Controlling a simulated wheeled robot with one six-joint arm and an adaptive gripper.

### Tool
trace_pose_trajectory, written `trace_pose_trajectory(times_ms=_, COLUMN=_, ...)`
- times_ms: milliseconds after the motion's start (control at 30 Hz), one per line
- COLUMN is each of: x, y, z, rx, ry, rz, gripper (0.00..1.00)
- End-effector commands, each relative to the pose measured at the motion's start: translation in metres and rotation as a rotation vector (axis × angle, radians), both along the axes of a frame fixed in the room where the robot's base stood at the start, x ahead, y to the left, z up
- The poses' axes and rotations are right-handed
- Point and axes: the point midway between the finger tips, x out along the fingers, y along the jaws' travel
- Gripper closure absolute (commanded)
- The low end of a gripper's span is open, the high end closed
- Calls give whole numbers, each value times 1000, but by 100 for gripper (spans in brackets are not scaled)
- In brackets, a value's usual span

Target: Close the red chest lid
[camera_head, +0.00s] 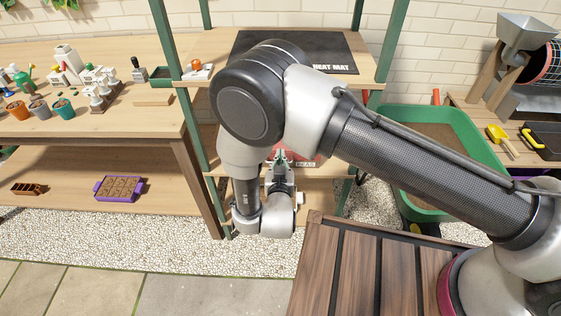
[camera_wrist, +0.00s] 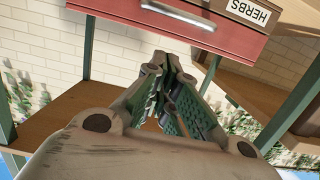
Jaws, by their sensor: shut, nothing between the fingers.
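A red box-like body, which looks like the red chest (camera_wrist: 232,40), crosses the top of the wrist view with a silver bar handle (camera_wrist: 180,13) on its face. A brown part with a white HERBS label (camera_wrist: 244,12) adjoins it at the upper right. In the head view, a small part of the red chest (camera_head: 312,157) shows on the rack behind my arm. Whether its lid is open or shut cannot be told. My gripper (camera_wrist: 168,68) is shut and empty, its tips just below the red face in the picture. Contact is unclear. My arm hides most of the chest.
The green rack holds a black heat mat (camera_head: 335,66) on the shelf above. A workbench (camera_head: 90,125) with pots and bottles stands left. A green tub (camera_head: 470,135) and a side table with a yellow scoop (camera_head: 498,133) are right. Rack posts flank my gripper.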

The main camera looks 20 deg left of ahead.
Motion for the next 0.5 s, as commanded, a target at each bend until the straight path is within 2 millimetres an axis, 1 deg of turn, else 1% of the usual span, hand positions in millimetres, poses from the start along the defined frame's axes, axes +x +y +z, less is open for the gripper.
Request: trace_pose_trajectory(times_ms=500, x=-72, y=-16, z=5, rx=-1, ry=0, rz=3, gripper=100)
